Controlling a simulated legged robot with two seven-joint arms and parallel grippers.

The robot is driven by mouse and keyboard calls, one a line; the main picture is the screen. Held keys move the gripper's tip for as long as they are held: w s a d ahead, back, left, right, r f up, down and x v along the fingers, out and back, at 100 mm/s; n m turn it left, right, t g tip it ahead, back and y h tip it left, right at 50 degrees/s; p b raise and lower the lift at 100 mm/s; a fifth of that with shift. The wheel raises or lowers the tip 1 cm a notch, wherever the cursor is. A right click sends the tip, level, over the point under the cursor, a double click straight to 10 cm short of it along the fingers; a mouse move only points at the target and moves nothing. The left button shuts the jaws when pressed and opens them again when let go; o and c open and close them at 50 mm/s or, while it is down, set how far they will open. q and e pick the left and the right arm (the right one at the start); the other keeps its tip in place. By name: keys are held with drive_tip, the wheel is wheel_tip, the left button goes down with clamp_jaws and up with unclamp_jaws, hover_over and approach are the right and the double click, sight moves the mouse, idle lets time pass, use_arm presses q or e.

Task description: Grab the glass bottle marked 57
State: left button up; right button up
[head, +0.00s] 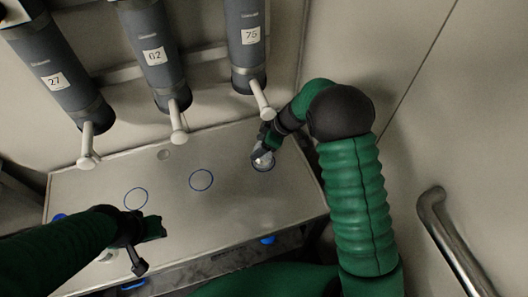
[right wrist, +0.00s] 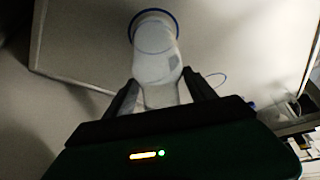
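A clear, whitish bottle (right wrist: 155,62) stands upright on a blue-ringed spot in the right wrist view, with a small greyish label patch too blurred to read. In the head view the bottle (head: 263,157) is partly hidden by my right gripper (head: 264,148). The two fingers of my right gripper (right wrist: 162,84) lie on either side of the bottle, very close to it; I cannot tell whether they press on it. My left gripper (head: 146,244) is open and empty above the near left part of the bench, well away from the bottle.
Grey cylinders marked 27 (head: 54,79), 62 (head: 154,56) and 75 (head: 249,35) with white spouts hang above the back of the bench (head: 225,215). Two empty blue rings (head: 201,180) (head: 136,198) mark its top. A metal handrail (head: 450,240) is at right.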

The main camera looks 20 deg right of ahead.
drive_tip(key=shift+a, duration=0.25)
drive_tip(key=c, duration=0.7)
drive_tip(key=shift+d, duration=0.2)
clamp_jaws()
